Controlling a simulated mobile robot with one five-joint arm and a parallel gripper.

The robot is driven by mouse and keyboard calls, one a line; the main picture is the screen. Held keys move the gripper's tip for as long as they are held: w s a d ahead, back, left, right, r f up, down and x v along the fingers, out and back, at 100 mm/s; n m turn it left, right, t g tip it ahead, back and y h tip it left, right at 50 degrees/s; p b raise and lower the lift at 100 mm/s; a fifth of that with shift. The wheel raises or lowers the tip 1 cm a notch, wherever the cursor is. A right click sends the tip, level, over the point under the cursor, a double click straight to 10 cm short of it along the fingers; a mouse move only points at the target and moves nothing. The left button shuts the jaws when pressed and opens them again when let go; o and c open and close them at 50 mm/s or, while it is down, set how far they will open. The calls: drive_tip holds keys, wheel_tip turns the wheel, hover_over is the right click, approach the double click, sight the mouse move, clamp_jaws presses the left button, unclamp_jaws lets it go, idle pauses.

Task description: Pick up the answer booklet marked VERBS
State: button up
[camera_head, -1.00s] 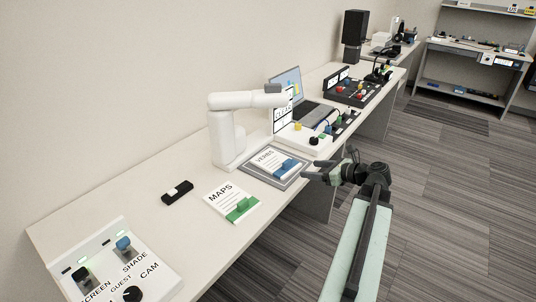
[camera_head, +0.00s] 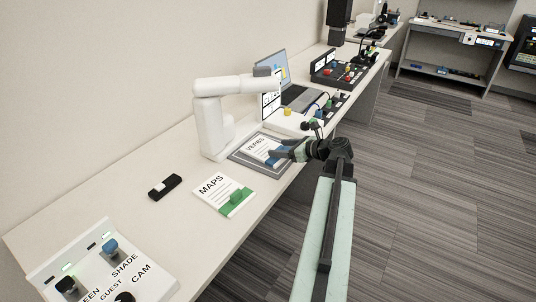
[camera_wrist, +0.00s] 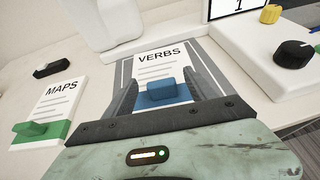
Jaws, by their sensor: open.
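The VERBS booklet (camera_head: 262,148) is white with a blue band and a raised blue grip block. It lies on a grey tray (camera_head: 240,157) on the bench, under the white document camera arm. In the wrist view the VERBS booklet (camera_wrist: 163,68) is straight ahead, with its blue block (camera_wrist: 162,91) between the two fingers. My gripper (camera_head: 280,151) is open at the booklet's right side. In the wrist view my gripper (camera_wrist: 165,95) has a finger on each side of the block, with gaps showing. I cannot tell how deep the fingers reach.
The MAPS booklet (camera_head: 222,192), with a green block, lies nearer on the bench. A white document camera (camera_head: 212,125) stands behind the tray. A white console (camera_head: 290,122) with knobs is just beyond it. A small black device (camera_head: 165,187) and a control panel (camera_head: 100,270) are nearer.

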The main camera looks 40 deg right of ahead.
drive_tip(key=shift+x, duration=1)
clamp_jaws()
wheel_tip(320, 180, up, 10)
drive_tip(key=p, duration=0.9)
drive_tip(key=shift+p, duration=0.4)
